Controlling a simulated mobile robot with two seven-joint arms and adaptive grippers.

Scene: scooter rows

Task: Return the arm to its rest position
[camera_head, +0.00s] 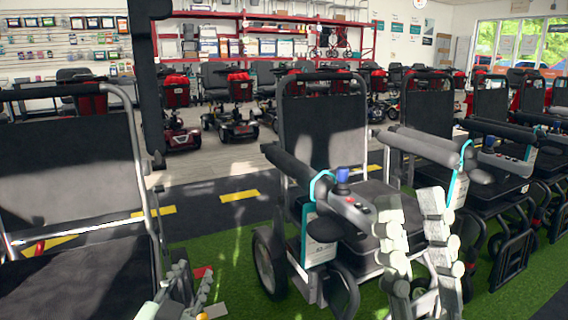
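My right gripper (418,200) is in front of the middle wheelchair, at the lower right of centre. Its two pale, segmented fingers point up and stand apart, with nothing held between them. My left gripper (195,268) is low at the bottom edge, between the left wheelchair and the middle wheelchair. Its fingers are small in view and appear apart and empty. The rest of both arms is mostly out of frame or hard to make out.
The middle power wheelchair (322,130), with a blue-topped joystick (342,180), stands close behind my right gripper. A wheelchair (70,170) fills the left side. More wheelchairs (490,155) line the right. Green turf (225,260) shows between chairs. Scooters (232,110) and red shelving (270,20) stand behind.

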